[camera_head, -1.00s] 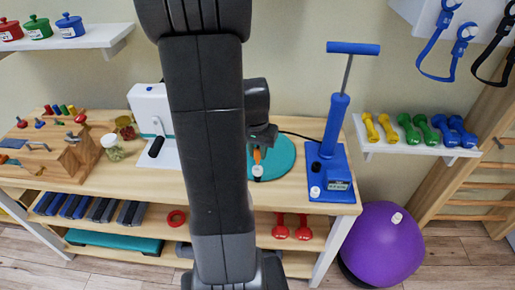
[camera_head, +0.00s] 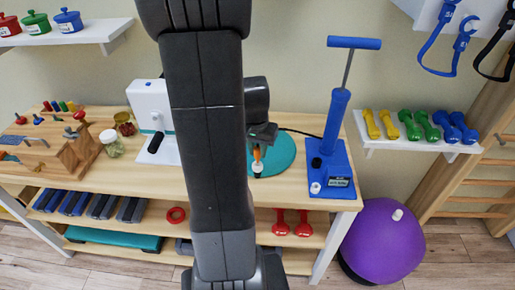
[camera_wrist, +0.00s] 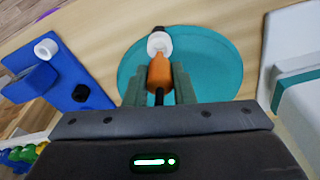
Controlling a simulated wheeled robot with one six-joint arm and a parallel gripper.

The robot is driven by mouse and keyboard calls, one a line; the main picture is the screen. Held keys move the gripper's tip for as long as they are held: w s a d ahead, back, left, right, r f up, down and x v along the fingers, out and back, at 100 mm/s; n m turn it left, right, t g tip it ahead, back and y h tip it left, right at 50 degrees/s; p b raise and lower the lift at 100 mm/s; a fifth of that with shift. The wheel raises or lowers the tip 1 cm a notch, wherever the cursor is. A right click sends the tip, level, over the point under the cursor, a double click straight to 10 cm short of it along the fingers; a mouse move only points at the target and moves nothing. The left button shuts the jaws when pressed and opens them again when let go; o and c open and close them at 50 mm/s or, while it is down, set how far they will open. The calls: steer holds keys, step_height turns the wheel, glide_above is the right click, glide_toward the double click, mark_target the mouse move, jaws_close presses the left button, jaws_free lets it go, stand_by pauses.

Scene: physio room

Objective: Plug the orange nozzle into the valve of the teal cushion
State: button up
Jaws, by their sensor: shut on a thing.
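The teal cushion (camera_head: 284,154) is a flat round disc lying on the wooden table; it also shows in the wrist view (camera_wrist: 215,70). Its white valve (camera_wrist: 160,43) stands up from it, and shows in the head view too (camera_head: 257,168). My gripper (camera_wrist: 160,82) is shut on the orange nozzle (camera_wrist: 159,70), with one finger on each side. In the head view the nozzle (camera_head: 257,153) points down over the valve. Its tip meets the valve or overlaps it in both views; I cannot tell whether it is inside. A dark hose end shows behind the nozzle.
A blue pump (camera_head: 329,165) stands on the table right of the cushion. A white device (camera_head: 153,115) and small jars (camera_head: 111,144) stand to the left. Dumbbells rest on a wall shelf (camera_head: 420,147). A purple ball (camera_head: 383,242) is on the floor at right.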

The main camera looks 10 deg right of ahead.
steer(key=shift+f+b, duration=1)
steer(key=shift+f, duration=0.3)
stand_by(0.4)
steer(key=o, duration=1)
steer(key=shift+r, duration=0.1)
steer(key=shift+r+p, duration=2.75)
steer(key=shift+r, duration=0.75)
steer(key=shift+f, duration=0.1)
step_height(320, 180, down, 7)
steer(key=b, duration=0.5)
steer(key=shift+r, duration=0.2)
